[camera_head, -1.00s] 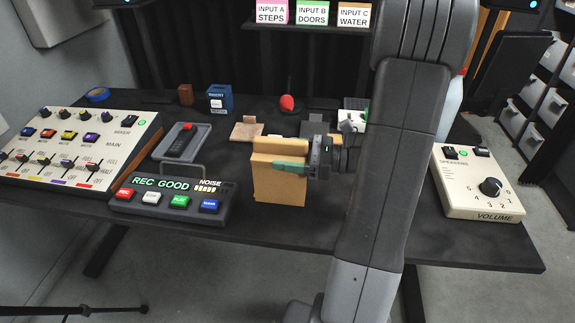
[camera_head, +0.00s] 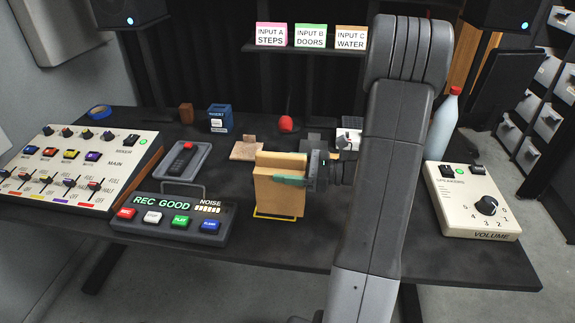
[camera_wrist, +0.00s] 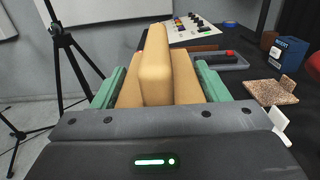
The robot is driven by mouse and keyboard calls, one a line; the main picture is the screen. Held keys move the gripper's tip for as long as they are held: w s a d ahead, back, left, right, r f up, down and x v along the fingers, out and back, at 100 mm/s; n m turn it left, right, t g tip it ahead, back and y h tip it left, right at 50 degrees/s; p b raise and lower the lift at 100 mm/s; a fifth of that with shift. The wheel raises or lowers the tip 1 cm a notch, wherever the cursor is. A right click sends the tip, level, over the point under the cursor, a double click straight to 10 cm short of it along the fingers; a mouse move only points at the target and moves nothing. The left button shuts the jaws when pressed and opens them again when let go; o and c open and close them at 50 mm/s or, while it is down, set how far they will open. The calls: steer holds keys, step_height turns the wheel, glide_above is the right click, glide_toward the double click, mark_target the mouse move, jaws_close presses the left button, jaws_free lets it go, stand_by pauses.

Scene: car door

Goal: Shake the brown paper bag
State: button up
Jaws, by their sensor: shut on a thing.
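A yellow outline (camera_head: 278,217) shows on the table at the bag's foot. Whether the bag touches the table or hangs just above it I cannot tell. My arm hides the table to the right of the gripper.
A recorder panel (camera_head: 170,218) with "REC GOOD" lit stands close left of the bag, a mixer (camera_head: 75,165) farther left. A speaker volume box (camera_head: 472,200) and a bottle (camera_head: 443,125) are at the right. A red microphone tip (camera_head: 286,124) and brown pad (camera_head: 247,149) lie behind.

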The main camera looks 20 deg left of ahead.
mark_target(268, 169)
steer(key=s+a, duration=0.1)
steer(key=a, duration=0.2)
steer(key=s+a, duration=0.1)
steer(key=shift+s+a+p, duration=0.15)
steer(key=shift+s+p, duration=0.15)
steer(key=shift+s, duration=0.05)
steer(key=w+d+p, duration=0.2)
steer(key=w+d, duration=0.3)
steer(key=d, duration=0.4)
steer(key=s+a, duration=0.1)
steer(key=a, duration=0.2)
steer(key=s+a, duration=0.2)
steer(key=a, duration=0.1)
steer(key=s+a+p, duration=0.1)
steer(key=s+a, duration=0.1)
steer(key=a, duration=0.1)
steer(key=shift+d, duration=0.1)
